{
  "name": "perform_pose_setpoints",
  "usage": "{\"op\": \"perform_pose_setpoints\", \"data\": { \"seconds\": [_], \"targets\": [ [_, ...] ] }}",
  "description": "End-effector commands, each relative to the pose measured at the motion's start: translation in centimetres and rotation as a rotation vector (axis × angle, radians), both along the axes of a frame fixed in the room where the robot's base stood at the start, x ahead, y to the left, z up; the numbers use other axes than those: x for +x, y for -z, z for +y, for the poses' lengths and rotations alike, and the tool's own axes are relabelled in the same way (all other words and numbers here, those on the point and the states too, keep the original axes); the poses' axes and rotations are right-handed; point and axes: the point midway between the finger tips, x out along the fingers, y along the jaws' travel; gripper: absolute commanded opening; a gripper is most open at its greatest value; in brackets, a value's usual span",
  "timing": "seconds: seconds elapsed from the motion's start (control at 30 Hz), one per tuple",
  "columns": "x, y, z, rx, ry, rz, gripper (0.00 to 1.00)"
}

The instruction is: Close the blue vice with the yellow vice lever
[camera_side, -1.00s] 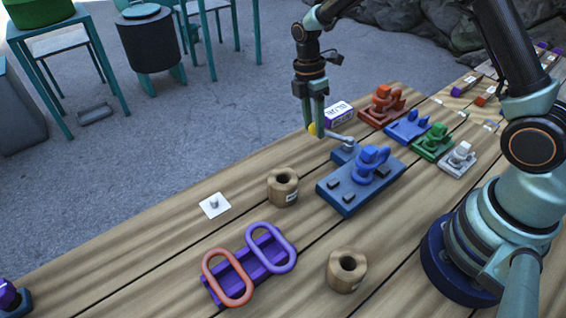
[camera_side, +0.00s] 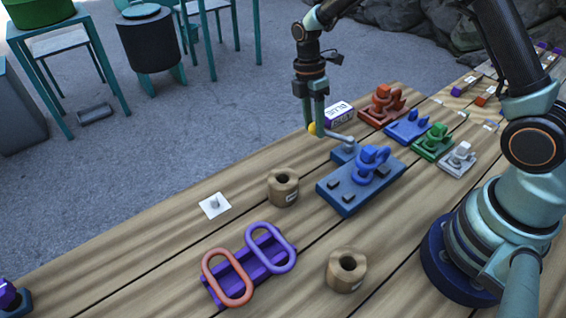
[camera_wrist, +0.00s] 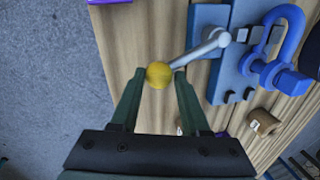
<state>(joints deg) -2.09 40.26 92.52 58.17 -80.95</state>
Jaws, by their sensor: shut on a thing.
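The blue vice (camera_side: 343,195) stands on the wooden table in the side view, with a blue shackle-like part (camera_side: 370,163) on it. The vice also shows at the right of the wrist view (camera_wrist: 228,75). Its grey lever (camera_side: 340,136) sticks out from the vice's far end towards the left and ends in a yellow knob (camera_wrist: 159,75). My gripper (camera_side: 315,127) is at the lever's end, pointing down. In the wrist view its fingertips are on both sides of the knob, shut on it. In the side view the fingers partly hide the knob.
Red (camera_side: 383,106), green (camera_side: 433,143) and grey (camera_side: 458,159) fixtures stand behind and right of the vice. Wooden spools (camera_side: 283,188) and a purple rack with oval rings (camera_side: 252,265) are in front. The table's left edge is near.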

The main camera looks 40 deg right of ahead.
Motion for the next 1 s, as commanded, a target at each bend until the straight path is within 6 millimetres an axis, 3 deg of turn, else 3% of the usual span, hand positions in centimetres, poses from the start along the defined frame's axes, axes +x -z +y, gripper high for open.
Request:
{"op": "perform_pose_setpoints", "data": {
  "seconds": [0.43,0.8,0.83,0.87,0.9,1.0],
  "targets": [
    [1.0,-0.2,-3.4,-0.049,0.348,-0.02,0.0],
    [1.0,-0.2,-3.6,-0.054,0.384,-0.018,0.0],
    [1.0,-0.2,-3.6,-0.055,0.382,-0.018,0.56],
    [1.0,-0.2,-3.6,-0.055,0.382,-0.018,0.68],
    [1.0,-0.1,-3.6,-0.055,0.382,-0.018,0.72],
    [0.9,-0.1,-3.6,-0.055,0.382,-0.017,0.72]
  ]
}}
